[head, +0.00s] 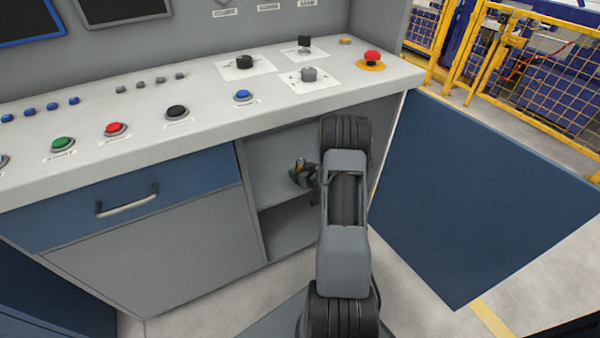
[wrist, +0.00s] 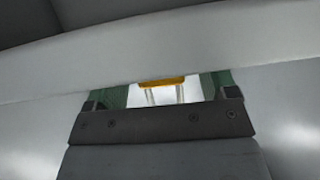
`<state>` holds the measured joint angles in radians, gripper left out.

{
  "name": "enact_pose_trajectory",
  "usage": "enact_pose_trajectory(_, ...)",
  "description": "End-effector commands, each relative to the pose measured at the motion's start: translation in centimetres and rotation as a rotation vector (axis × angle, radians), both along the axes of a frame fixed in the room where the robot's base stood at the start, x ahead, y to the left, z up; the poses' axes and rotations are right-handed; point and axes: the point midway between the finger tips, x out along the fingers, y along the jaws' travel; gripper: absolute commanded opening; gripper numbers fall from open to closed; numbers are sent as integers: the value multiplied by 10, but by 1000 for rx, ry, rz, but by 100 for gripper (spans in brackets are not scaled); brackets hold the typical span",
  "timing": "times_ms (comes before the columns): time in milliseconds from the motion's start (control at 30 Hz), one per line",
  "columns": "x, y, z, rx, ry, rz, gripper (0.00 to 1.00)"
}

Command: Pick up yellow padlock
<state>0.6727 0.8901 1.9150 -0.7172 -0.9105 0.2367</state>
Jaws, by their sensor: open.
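The yellow padlock (wrist: 162,82) shows in the wrist view as a narrow yellow strip with two pale shackle legs below it in the picture. My gripper (wrist: 163,92) is open, with one green-faced finger on each side of the padlock. I see gaps between the padlock and both fingers in this view. In the head view my gripper (head: 302,178) is inside the open compartment under the console, and a small yellow spot of the padlock (head: 300,164) shows at it. Most of the padlock is hidden, and I cannot tell what it rests on.
The open compartment (head: 280,222) has a shelf. A blue cabinet door (head: 470,190) stands open on the right. The console top (head: 210,97) with buttons and knobs overhangs above. A blue drawer (head: 120,205) is on the left. In the wrist view grey surfaces surround the gripper closely.

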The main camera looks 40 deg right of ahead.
Motion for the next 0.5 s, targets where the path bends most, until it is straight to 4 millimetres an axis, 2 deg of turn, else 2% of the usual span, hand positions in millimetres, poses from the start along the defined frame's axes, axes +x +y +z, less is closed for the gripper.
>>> enact_pose_trajectory(133,9,-1,-4,0,0,-1,79)
enact_pose_trajectory(367,10,-1,-4,1,1,-1,79)
enact_pose_trajectory(500,10,-1,-4,1,0,-1,67)
